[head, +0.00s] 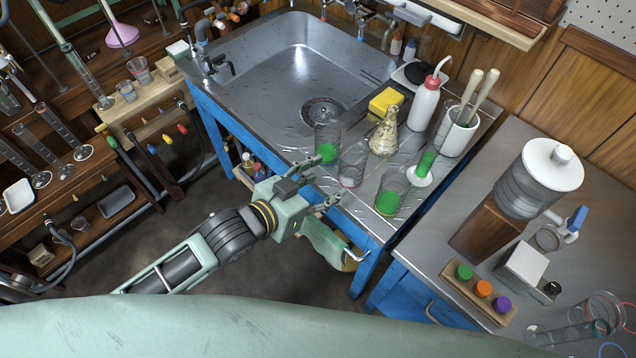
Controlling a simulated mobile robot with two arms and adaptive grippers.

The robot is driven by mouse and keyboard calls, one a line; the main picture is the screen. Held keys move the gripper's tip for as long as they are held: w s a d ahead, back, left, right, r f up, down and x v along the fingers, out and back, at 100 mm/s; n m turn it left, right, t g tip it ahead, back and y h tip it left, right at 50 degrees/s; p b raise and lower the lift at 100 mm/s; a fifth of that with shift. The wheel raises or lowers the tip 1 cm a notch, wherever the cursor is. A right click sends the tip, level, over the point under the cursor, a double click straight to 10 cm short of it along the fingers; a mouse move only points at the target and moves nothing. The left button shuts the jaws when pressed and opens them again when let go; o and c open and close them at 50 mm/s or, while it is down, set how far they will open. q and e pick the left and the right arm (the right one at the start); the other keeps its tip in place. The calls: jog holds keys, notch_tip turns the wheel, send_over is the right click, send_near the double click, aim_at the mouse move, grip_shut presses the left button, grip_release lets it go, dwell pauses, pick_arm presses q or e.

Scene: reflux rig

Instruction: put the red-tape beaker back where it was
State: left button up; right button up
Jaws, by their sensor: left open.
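My left gripper (327,183) is open at the front edge of the steel sink counter (290,150). Its fingers point towards a clear beaker (353,160), which stands upright just beyond them. This beaker looks empty and has a faint reddish mark low on it, perhaps the red tape; I cannot tell for sure. I see no contact between the fingers and the glass. A beaker with green liquid (327,146) stands behind it to the left. Another beaker with green liquid (390,194) stands to its right. My right gripper is out of view.
A conical flask (385,135), a white wash bottle (425,105), a green-filled cylinder (425,163) and a brush pot (457,132) crowd the counter's right side. A yellow sponge (386,101) lies behind. The sink basin (300,65) is open at the back left.

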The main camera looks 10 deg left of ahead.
pick_arm(q)
jog(key=shift+v, duration=0.85)
jog(key=s+a+f+n+g+y, duration=0.15)
jog(key=a+f, duration=0.35)
jog(key=f, duration=0.5)
jog(key=s+a+f+n+g+y, duration=0.15)
jog(key=a+f, duration=0.25)
jog(key=f, duration=0.6)
jog(key=s+a+f+y, duration=0.1)
jog(key=a+f+y, duration=0.3)
jog(key=f, duration=0.6)
jog(key=s+a+f+n+g, duration=0.1)
jog(key=s+a+f+g, duration=0.3)
jog(key=s+f, duration=0.75)
jog(key=s+f+g, duration=0.1)
jog(key=s+f, duration=0.1)
jog(key=s, duration=0.5)
jog(key=s+f+g, duration=0.1)
jog(key=s+f, duration=0.2)
jog(key=s, duration=0.3)
jog(key=s+f+g+y, duration=0.1)
jog(key=s+f, duration=0.1)
jog(key=s, duration=0.5)
jog(key=shift+s+f+n+p, duration=0.3)
jog(key=shift+f+n, duration=0.1)
